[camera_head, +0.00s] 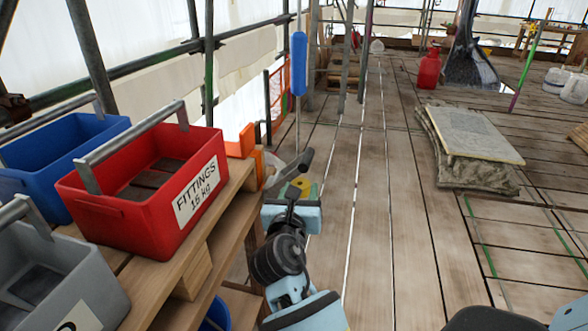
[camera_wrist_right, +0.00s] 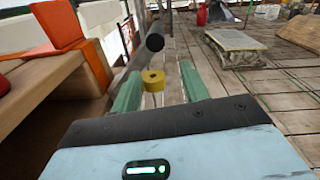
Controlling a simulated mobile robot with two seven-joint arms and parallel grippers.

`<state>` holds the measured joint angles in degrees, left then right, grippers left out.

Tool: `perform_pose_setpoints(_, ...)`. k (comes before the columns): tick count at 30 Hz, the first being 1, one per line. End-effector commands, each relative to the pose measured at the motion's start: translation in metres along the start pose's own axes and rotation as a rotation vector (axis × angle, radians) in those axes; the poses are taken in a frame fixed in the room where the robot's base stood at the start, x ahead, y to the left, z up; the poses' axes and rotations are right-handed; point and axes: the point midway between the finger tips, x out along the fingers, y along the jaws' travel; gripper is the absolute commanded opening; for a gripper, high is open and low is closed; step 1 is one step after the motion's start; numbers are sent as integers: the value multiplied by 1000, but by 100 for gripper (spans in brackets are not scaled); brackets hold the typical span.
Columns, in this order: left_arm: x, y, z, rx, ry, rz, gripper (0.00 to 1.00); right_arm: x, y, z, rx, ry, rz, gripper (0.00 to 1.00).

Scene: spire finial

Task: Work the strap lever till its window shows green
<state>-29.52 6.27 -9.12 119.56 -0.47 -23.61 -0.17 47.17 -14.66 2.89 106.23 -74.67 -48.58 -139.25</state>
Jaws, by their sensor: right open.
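A lever with a dark round grip (camera_head: 305,160) and a grey metal arm (camera_head: 283,176) juts out beside the orange part (camera_head: 247,141) at the shelf's end. In the right wrist view the grip shows end-on as a dark disc (camera_wrist_right: 155,43). My right gripper (camera_wrist_right: 159,82) is open, its green fingers spread and the grip beyond their tips. A yellow block (camera_wrist_right: 153,80) with a hole in its top shows between the fingers. In the head view my right gripper (camera_head: 299,190) is just below the grip, partly hiding the yellow block. I cannot make out a window. My left gripper is out of view.
A wooden shelf (camera_head: 212,229) at the left holds a red FITTINGS bin (camera_head: 137,212), a blue bin (camera_head: 50,155) and a grey bin (camera_head: 60,285). Scaffold poles stand behind. A board lies on sacking (camera_head: 475,135) at the right. Plank floor between is clear.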

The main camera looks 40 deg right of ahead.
Motion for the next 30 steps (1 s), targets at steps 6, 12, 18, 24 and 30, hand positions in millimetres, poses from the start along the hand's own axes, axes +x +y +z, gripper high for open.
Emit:
perform_pose_setpoints(6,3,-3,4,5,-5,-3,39,4,-1,23,-97,-24,-50,45)
perform_pose_setpoints(12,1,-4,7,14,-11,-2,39,7,-1,24,-100,-25,-51,45)
perform_pose_setpoints(18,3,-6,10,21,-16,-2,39,31,-2,24,-100,-26,-51,45)
perform_pose_setpoints(24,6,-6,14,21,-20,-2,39,61,-4,24,-99,-25,-51,45)
perform_pose_setpoints(30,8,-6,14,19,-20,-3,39,78,-4,25,-98,-25,-50,45)
